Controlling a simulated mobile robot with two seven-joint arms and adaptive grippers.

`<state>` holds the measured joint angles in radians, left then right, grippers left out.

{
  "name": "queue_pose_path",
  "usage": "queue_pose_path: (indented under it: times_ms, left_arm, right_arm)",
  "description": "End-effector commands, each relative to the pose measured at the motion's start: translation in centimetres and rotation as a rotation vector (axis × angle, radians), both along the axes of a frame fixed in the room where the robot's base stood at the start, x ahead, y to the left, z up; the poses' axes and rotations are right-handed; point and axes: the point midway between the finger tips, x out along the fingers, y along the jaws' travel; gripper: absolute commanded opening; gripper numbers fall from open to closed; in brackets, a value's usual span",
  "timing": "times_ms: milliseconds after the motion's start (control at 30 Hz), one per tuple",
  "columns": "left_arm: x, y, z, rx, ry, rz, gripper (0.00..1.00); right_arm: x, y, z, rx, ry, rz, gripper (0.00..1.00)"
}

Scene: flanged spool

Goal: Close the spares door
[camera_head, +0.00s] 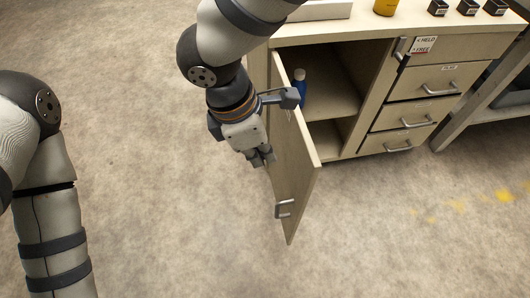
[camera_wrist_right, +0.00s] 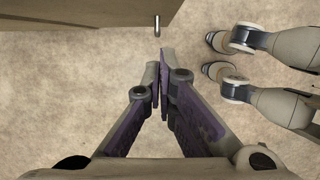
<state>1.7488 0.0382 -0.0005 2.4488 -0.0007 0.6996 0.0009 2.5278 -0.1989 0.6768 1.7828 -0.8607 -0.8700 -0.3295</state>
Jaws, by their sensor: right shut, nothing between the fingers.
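The spares door (camera_head: 298,178) is a pale wooden panel on the left of the cabinet. It stands wide open, swung out toward me, and its grey bar handle (camera_head: 285,208) is on the outer face near the free edge. My right gripper (camera_head: 262,158) is shut and empty, left of the door on its outer side, above the handle. I cannot tell whether it touches the door. In the right wrist view the shut fingertips (camera_wrist_right: 158,68) point toward the handle (camera_wrist_right: 157,24), with a gap between. The left arm shows at the left; its gripper is out of frame.
The open compartment has a shelf (camera_head: 330,97) and a blue bottle (camera_head: 300,86) inside. Drawers (camera_head: 415,83) and a held/free sign (camera_head: 423,45) are to its right. A yellow container (camera_head: 385,6) and small dark boxes stand on top. The floor left of the door is clear.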

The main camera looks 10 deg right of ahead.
Motion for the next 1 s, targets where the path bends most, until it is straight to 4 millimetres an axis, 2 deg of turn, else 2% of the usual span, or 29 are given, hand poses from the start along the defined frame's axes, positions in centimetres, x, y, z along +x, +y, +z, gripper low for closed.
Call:
queue_pose_path:
  times_ms: [33,300,500,600,1000]
  left_arm:
    - [-0.3,0.0,-0.4,0.0,0.012,0.0,0.48]
    - [-1.2,0.0,-1.2,0.0,0.041,-0.001,0.48]
    - [-0.5,0.0,-0.5,0.0,0.016,-0.001,0.48]
    - [-0.4,0.0,-0.4,0.0,0.013,-0.001,0.48]
    - [-0.4,0.0,-0.4,0.0,0.014,0.0,0.48]
  right_arm:
    - [-0.1,-0.3,-1.5,-0.002,0.01,-0.001,0.0]
    - [-0.1,-1.7,-7.3,0.0,0.01,-0.004,0.0]
    - [0.3,-4.7,-6.8,0.002,0.0,-0.005,0.0]
    - [0.3,-5.5,-6.8,0.001,0.0,-0.005,0.0]
    - [0.3,-5.8,-7.0,0.001,0.002,-0.004,0.0]
